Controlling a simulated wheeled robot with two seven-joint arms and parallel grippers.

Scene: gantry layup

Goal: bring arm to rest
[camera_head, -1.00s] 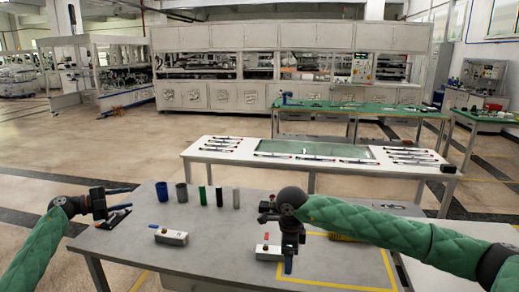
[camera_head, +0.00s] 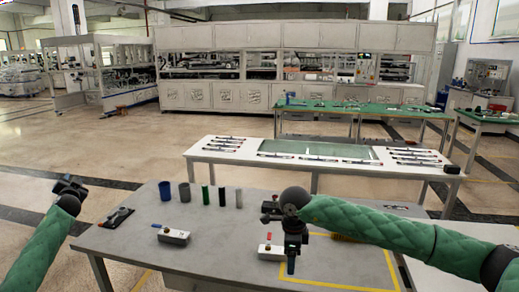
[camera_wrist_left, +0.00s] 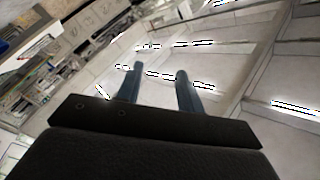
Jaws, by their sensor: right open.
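My left gripper (camera_head: 72,185) is raised in the air past the left edge of the grey table (camera_head: 140,219). In the left wrist view its two blue fingers (camera_wrist_left: 158,88) stand apart with nothing between them. My right gripper (camera_head: 291,262) points down over the table, just right of a white block with a red top (camera_head: 270,251). Its fingers are small in the head view, and I see nothing held between them.
A second white block (camera_head: 173,236), a dark tool (camera_head: 117,217), a blue cup (camera_head: 165,191), a grey cup (camera_head: 184,192) and upright cylinders (camera_head: 222,196) stand on the table. A yellow outline (camera_head: 385,265) marks its right part. A white table (camera_head: 230,153) stands behind.

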